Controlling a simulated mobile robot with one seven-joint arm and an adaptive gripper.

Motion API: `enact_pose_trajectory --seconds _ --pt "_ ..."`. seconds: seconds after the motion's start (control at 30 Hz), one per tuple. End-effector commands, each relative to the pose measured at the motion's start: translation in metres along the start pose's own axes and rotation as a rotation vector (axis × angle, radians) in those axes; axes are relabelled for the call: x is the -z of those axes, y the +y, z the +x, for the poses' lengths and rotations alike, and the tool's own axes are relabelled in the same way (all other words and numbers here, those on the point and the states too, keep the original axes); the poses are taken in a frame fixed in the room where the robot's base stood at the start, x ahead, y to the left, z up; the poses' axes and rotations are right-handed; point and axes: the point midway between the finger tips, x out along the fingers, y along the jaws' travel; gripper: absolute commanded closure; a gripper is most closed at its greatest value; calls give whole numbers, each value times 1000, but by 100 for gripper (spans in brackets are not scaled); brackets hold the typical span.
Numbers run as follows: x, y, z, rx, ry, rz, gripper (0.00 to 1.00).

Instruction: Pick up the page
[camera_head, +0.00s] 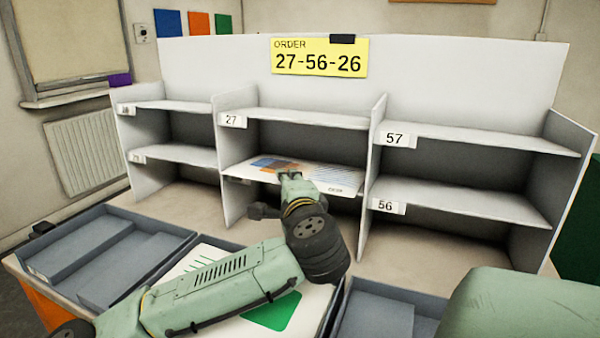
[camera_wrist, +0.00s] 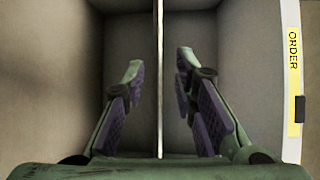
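The page (camera_head: 335,177) lies flat on the lower middle shelf. It is a white sheet with a blue and orange print on its left part and lines of print on the right. My gripper (camera_head: 290,176) reaches up from the front to the shelf's front edge, hiding part of the page. In the wrist view my gripper (camera_wrist: 160,65) has its two fingers spread on either side of a thin pale edge (camera_wrist: 159,110), with a gap on both sides. I cannot tell there where the page ends and the shelf board begins.
The white shelf unit carries number labels such as 27 (camera_head: 232,120), 57 (camera_head: 395,139) and 56 (camera_head: 388,205). A yellow order sign (camera_head: 320,57) reads 27-56-26. An empty grey tray (camera_head: 70,285) stands left. Sheets with a green shape (camera_head: 275,312) lie in the middle tray. Another tray (camera_head: 375,316) is right.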

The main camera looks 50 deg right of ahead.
Motion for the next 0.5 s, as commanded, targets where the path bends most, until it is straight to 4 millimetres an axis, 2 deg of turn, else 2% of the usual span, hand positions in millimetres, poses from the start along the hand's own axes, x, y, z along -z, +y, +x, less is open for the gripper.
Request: enact_pose_trajectory --seconds 0.2,0.5 --pt "0 0 1 0 0 0 74" --pt "0 0 0 0 0 0 94"
